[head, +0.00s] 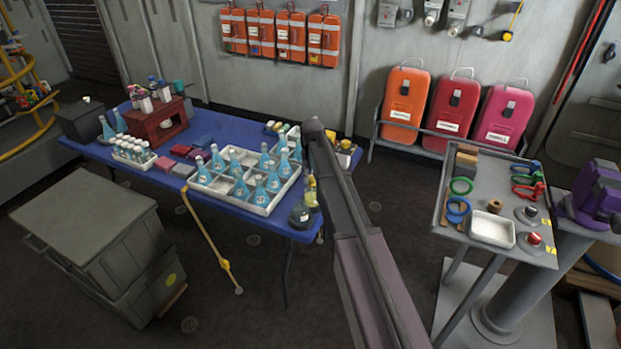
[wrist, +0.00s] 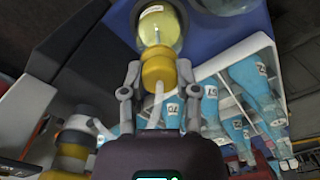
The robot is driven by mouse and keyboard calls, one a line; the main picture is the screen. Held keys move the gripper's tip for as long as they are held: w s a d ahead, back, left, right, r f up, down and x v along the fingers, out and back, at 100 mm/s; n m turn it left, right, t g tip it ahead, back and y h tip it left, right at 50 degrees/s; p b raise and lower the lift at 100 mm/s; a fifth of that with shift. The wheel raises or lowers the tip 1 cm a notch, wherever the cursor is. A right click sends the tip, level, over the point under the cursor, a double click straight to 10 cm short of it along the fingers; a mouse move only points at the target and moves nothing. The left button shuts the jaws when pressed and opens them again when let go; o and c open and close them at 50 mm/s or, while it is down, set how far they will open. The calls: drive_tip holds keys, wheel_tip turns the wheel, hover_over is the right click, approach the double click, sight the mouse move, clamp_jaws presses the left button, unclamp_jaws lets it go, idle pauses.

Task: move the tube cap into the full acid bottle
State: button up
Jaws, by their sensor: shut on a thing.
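My gripper (wrist: 157,88) is shut on the yellow tube cap (wrist: 157,66), with a finger on each side. A thin pale tube (wrist: 158,103) runs from the cap toward the palm. A round bottle of yellow liquid with a white label (wrist: 153,28) lies just beyond the cap in the wrist view, its mouth hidden by the cap. I cannot tell whether cap and bottle touch. In the head view a yellow bottle (head: 311,191) stands near the blue table's right end, and my arm hides my gripper.
A white divided crate (head: 257,206) of blue bottles stands close by on the blue table (head: 85,146). Blue bottles (wrist: 245,80) also crowd the right of the wrist view. Another yellow-banded item (wrist: 72,150) is at its lower left. A grey side table (head: 478,204) stands to the right.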

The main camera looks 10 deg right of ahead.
drive_tip(key=shift+f, duration=0.35)
idle(0.3)
drive_tip(key=o, duration=0.9)
drive_tip(key=shift+o, duration=1.3)
drive_tip(key=shift+r, duration=0.1)
drive_tip(key=shift+r+p, duration=2.55)
drive_tip(key=shift+r, duration=0.15)
drive_tip(key=shift+s, duration=0.1)
